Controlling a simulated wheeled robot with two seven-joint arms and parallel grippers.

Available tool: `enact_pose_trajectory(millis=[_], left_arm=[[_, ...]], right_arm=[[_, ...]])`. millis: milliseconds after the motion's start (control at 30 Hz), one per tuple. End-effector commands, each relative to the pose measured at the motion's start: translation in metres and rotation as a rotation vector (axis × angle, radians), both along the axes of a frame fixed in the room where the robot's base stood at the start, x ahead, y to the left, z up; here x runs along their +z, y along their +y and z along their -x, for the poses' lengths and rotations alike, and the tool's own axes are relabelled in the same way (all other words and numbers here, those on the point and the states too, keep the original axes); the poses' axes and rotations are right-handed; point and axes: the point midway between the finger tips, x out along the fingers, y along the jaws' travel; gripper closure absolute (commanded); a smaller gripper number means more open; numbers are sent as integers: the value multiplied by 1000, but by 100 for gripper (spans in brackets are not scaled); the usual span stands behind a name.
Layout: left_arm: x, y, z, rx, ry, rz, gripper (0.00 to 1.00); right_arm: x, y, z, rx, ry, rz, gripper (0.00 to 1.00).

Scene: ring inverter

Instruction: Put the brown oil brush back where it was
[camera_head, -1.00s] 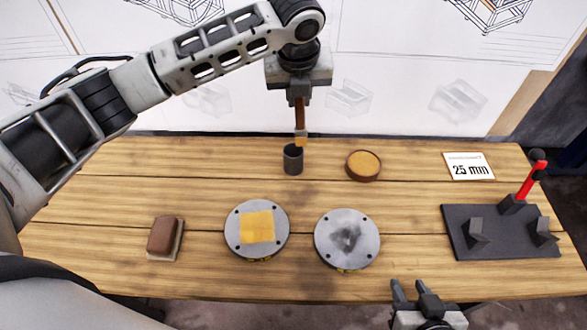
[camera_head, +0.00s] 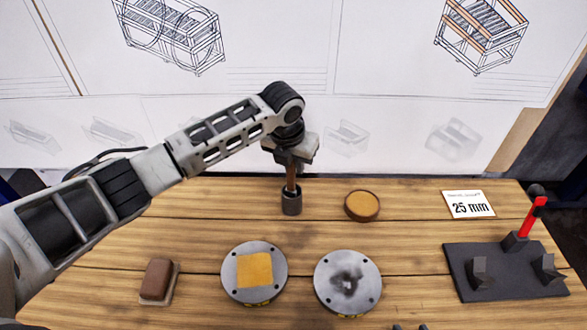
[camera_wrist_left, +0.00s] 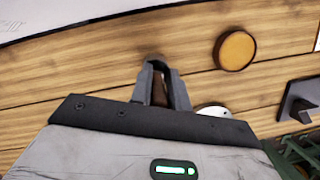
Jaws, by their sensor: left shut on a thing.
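The brown oil brush (camera_head: 291,178) is upright in my left gripper (camera_head: 291,163). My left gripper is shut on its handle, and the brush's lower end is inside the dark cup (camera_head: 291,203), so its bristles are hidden. In the left wrist view the brown handle (camera_wrist_left: 159,92) shows between the fingers of my left gripper (camera_wrist_left: 160,80). My right gripper (camera_head: 410,327) shows only as fingertips at the bottom edge of the head view.
A round dish (camera_head: 362,205) with tan content stands right of the cup. Two grey discs (camera_head: 234,289) (camera_head: 365,300) lie in front, the left one with a yellow square (camera_head: 254,269). A brown block (camera_head: 157,280), a "25 mm" card (camera_head: 469,204) and a black fixture (camera_head: 495,286) with a red lever are also on the table.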

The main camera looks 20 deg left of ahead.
Motion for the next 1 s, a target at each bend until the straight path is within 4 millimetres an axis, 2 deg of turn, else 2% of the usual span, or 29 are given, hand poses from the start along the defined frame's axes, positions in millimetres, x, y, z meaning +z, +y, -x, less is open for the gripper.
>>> enact_pose_trajectory(millis=[100, 467, 500, 533, 567, 833, 1000], left_arm=[[-17, -1, 1, -1, 2, 0, 100], [-22, 0, 0, -1, 0, 0, 100], [-21, 0, 0, -1, 0, 0, 71], [-21, 0, 0, -1, 0, 0, 63], [-21, 0, 0, -1, 0, 0, 61], [-20, 0, 0, -1, 0, 0, 61], [-4, 1, 3, 0, -2, 1, 61]], right_arm=[[0, 1, 0, -2, 0, -3, 64], [0, 2, -4, -7, -5, -8, 64], [1, 2, -4, -7, -6, -7, 64], [1, 2, -4, -7, -6, -7, 64], [1, 2, -4, -7, -6, -7, 64], [1, 1, -4, -6, -4, -6, 64], [2, 0, -4, -4, -5, -2, 64]])
